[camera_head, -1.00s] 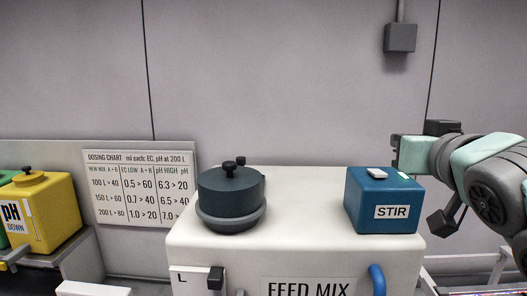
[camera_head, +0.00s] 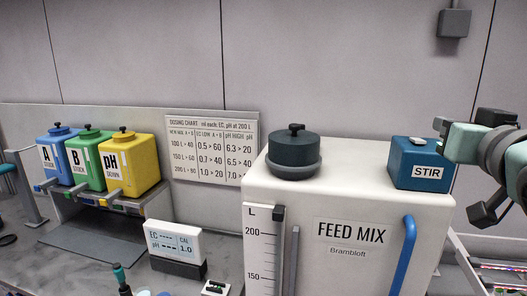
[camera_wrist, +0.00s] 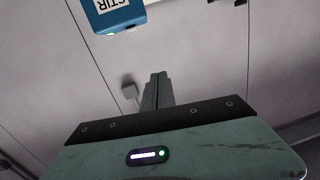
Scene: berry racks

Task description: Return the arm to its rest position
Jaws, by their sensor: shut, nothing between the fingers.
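My arm (camera_head: 490,150) reaches in from the right edge in the head view, its teal and grey end beside and just above the right side of the blue STIR box (camera_head: 405,170). In the wrist view my gripper (camera_wrist: 156,78) has its dark fingers together, with nothing between them. The fingers point toward the bare grey wall. The STIR box also shows at the top of the wrist view (camera_wrist: 128,18), apart from the fingers.
The white FEED MIX tank (camera_head: 345,200) carries a dark lidded port (camera_head: 293,150) and the STIR box. Blue, green and yellow (camera_head: 140,165) bottles stand at left. A meter (camera_head: 174,241) sits on the bench. A grey box (camera_head: 454,22) hangs on the wall.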

